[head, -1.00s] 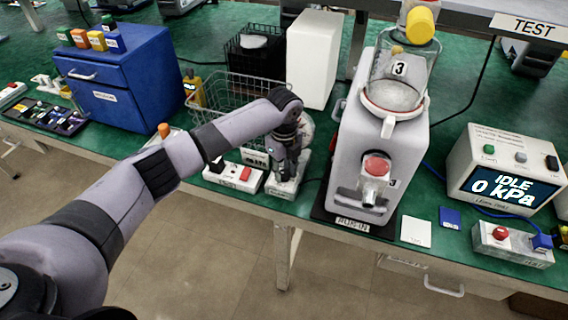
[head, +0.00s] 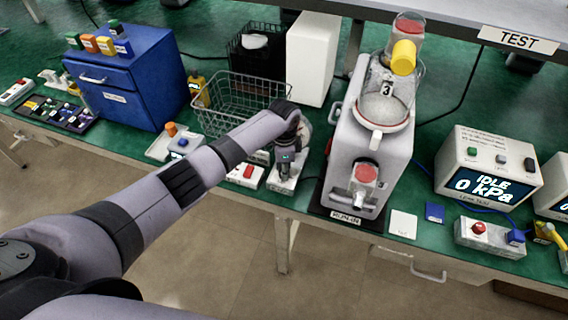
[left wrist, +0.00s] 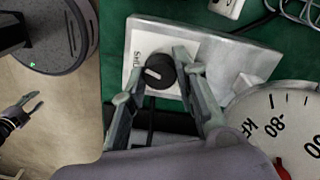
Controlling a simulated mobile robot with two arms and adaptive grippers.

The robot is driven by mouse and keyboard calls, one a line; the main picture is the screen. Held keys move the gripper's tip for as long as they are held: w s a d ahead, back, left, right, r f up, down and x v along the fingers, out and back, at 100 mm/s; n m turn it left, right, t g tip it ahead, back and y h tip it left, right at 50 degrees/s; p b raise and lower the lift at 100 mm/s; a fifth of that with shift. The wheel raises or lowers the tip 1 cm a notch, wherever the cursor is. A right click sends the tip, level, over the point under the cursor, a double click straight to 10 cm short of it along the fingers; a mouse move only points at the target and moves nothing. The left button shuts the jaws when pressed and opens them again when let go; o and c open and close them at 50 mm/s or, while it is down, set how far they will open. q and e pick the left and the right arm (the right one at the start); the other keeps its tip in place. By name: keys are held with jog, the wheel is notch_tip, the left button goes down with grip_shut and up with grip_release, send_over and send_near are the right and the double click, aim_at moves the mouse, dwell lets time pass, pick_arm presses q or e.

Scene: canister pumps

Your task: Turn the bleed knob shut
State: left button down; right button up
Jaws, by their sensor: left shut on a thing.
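The bleed knob (left wrist: 160,71) is a round black knob with a white pointer line, on a white plate with lettering that looks like "SHUT". The pointer aims left, toward the lettering. In the left wrist view my left gripper (left wrist: 160,80) has a finger on each side of the knob and is shut on it. In the head view my left gripper (head: 287,160) reaches down over a small pale block (head: 283,184) at the bench's front edge and hides the knob. My right gripper (left wrist: 34,105) shows at the left wrist view's left edge, fingers apart, over the floor.
A round kPa gauge (left wrist: 285,125) stands close beside my left gripper. A red-switch power strip (head: 243,174) is left of it, a wire basket (head: 245,95) behind, the number 3 canister pump (head: 345,150) to the right. The IDLE 0 kPa tester (head: 487,165) is further right.

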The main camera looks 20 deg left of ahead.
pick_arm(q)
jog(key=shift+w+r+n+p, duration=0.15)
jog(key=shift+n+p, duration=0.85)
jog(key=shift+n, duration=1)
jog(key=c, duration=1.2)
grip_release()
jog(key=shift+c, duration=0.2)
notch_tip(320, 180, up, 12)
